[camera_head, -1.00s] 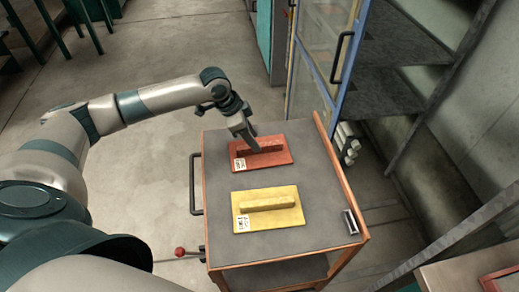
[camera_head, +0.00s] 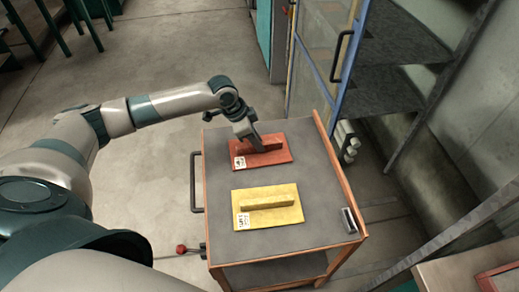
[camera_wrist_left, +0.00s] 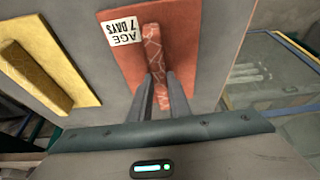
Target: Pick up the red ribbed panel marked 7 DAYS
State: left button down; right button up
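The red ribbed panel (camera_head: 275,155) lies flat on the far part of the cart top, with a raised rib along its middle and a white label at its left end. In the left wrist view the panel (camera_wrist_left: 185,35) shows its label reading AGE 7 DAYS. My left gripper (camera_head: 260,148) reaches down at the rib. In the left wrist view its two fingers (camera_wrist_left: 160,85) are apart, one on each side of the rib (camera_wrist_left: 153,50); I cannot tell whether they touch it. My right gripper is not in view.
A yellow ribbed panel (camera_head: 285,216) with a white label lies nearer on the same cart (camera_head: 325,185). A small dark and silver object (camera_head: 349,220) sits at the cart's right edge. A blue-framed glass door (camera_head: 325,65) stands open beyond the cart.

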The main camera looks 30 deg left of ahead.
pick_arm(q)
jog(key=shift+w+r, duration=0.1)
jog(key=shift+r, duration=0.1)
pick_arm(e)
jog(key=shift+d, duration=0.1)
